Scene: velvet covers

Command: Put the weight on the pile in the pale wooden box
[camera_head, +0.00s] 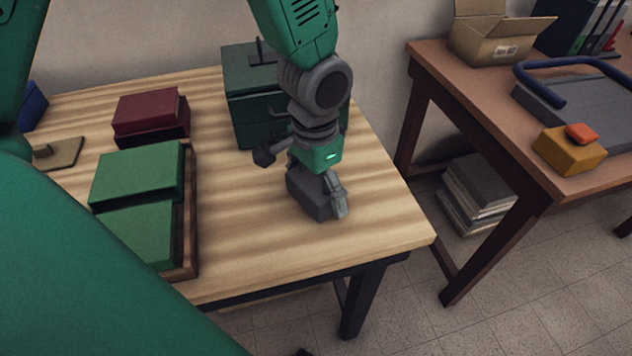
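A dark grey block (305,196), which looks like the weight, stands on the table near its right front part. My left gripper (301,182) is over it with fingers spread: one finger is out to the left, apart from the block, and the other is down along its right side. I cannot tell whether that finger touches it. A wooden box (191,225), brown at its visible right wall, is at the left. Green books or covers (138,176) lie in it, at differing heights. My arm in front hides its front left part. My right gripper is not in view.
A red book pile (150,115) is behind the box. A dark green box (245,95) stands at the back, behind my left gripper. A tan plate with a knob (58,153) lies at far left. Bare table (235,220) lies between box and weight. Another table (580,185) is at right.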

